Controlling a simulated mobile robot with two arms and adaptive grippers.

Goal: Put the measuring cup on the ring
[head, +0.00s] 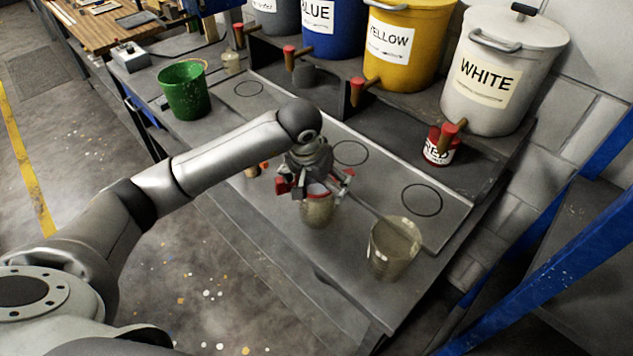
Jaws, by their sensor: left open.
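A small beige translucent cup (317,212), which looks like the measuring cup, stands on the grey bench. My left gripper (316,190) is right over it, open, with its red-padded fingers apart at either side of the rim. I cannot tell whether the fingers touch it. Several thin dark rings are drawn on the bench panel: one (421,199) to the right, one (351,153) behind the gripper, and one (248,88) farther left. No cup stands on these rings. My right gripper is not in view.
A larger translucent container (393,252) with a stick leaning in it stands near the bench's front right. A green bucket (184,92) stands at left. A red can (440,146) sits below the tap of the white barrel (500,75). Blue and yellow barrels (405,45) line the back.

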